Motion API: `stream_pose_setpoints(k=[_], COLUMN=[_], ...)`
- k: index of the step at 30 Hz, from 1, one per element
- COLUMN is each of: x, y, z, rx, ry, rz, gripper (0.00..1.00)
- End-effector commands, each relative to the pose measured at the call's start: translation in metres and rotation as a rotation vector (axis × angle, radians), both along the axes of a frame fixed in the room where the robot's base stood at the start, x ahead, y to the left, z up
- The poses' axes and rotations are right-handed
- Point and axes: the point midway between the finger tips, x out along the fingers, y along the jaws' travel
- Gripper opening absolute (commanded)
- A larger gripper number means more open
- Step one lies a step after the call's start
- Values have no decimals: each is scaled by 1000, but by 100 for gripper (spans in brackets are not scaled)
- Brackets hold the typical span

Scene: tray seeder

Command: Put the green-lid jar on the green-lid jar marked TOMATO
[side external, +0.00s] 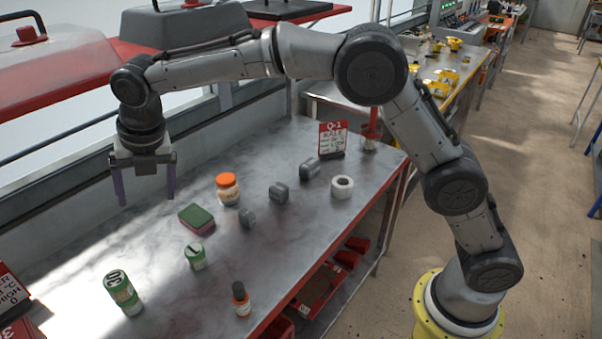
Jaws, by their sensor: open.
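A small green-lid jar (195,257) with a pale label stands upright on the grey table, front of centre. My gripper (146,201) hangs fingers down above the back-left of the table. It is open and empty, apart from both green items.
An orange-lid jar (228,189), a green and pink sponge (196,218), several grey metal pieces (279,192) and a white tape roll (342,187) stand mid-table. A dark-capped bottle (241,299) is near the front edge. A sign (333,138) stands at the back right.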

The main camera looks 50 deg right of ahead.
Motion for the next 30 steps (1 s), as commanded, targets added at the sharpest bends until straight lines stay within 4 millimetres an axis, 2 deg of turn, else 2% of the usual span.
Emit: stream_pose_setpoints(k=[1, 6, 9, 13, 19, 24, 27, 30], x=[-12, -60, -95, -147, -232, -299, -328, -347], y=[-25, -92, -129, -171, -220, -246, -254, -259], z=[20, 63, 79, 90, 84, 60, 44, 31], rx=[43, 194, 286, 413, 623, 811, 902, 967], ry=[-2, -1, 0, 1, 4, 11, 16, 20], rz=[-130, -571, -830, -1163, -1668, -2069, -2250, -2376], gripper=[90, 90, 90, 90, 90, 90, 90, 90])
